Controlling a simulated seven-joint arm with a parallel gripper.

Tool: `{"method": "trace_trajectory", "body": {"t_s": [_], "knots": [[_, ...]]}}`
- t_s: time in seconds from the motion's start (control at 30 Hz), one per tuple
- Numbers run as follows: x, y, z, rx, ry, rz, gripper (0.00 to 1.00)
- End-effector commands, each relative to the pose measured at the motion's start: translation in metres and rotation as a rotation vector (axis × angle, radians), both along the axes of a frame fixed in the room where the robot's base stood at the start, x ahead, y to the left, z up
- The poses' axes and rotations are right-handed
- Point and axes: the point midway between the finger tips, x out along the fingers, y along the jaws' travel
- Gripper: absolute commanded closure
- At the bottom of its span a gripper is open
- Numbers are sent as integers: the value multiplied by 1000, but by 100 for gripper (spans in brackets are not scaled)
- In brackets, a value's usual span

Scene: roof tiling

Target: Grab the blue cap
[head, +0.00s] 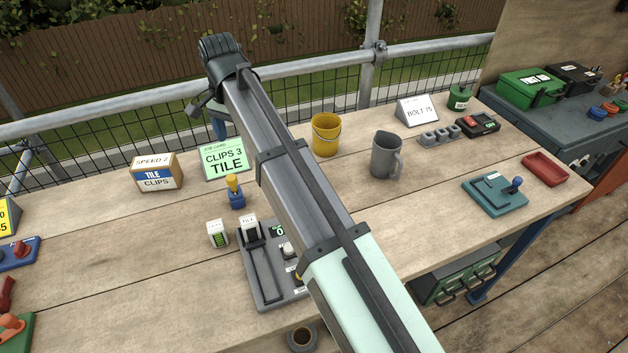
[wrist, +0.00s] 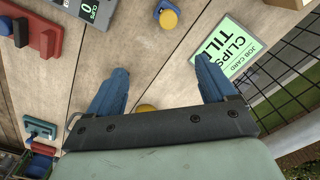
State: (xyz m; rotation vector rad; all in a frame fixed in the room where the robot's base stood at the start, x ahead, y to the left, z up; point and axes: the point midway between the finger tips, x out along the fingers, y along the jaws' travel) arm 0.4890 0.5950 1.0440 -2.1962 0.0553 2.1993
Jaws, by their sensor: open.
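A small round blue piece (head: 597,113), which looks like the blue cap, sits on the dark side bench at the far right of the head view, beside a red one. It is too small there to make out in detail. A blue knob (head: 517,184) also stands on a teal fixture on the wooden bench. My gripper (wrist: 160,82) is open and empty in the wrist view, its two blue fingers spread above the wooden bench near the green job card (wrist: 240,48).
A yellow bucket (head: 325,135), a grey jug (head: 386,155) and a red tray (head: 545,170) stand on the wooden bench (head: 440,215). Green (head: 531,88) and black cases are on the side bench. A metal rail runs behind. The wooden bench has clear patches between objects.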

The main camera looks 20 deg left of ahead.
Motion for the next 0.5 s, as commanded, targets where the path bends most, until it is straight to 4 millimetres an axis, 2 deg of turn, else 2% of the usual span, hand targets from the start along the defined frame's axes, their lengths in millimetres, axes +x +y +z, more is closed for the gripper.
{"method": "trace_trajectory", "body": {"t_s": [0.03,0.1,0.2,0.5], "knots": [[16,-13,-3,-3,2,-28,16],[36,-30,-7,-7,5,-63,16],[57,-52,-13,-13,10,-105,16],[98,-106,-29,-23,21,-196,16]]}}
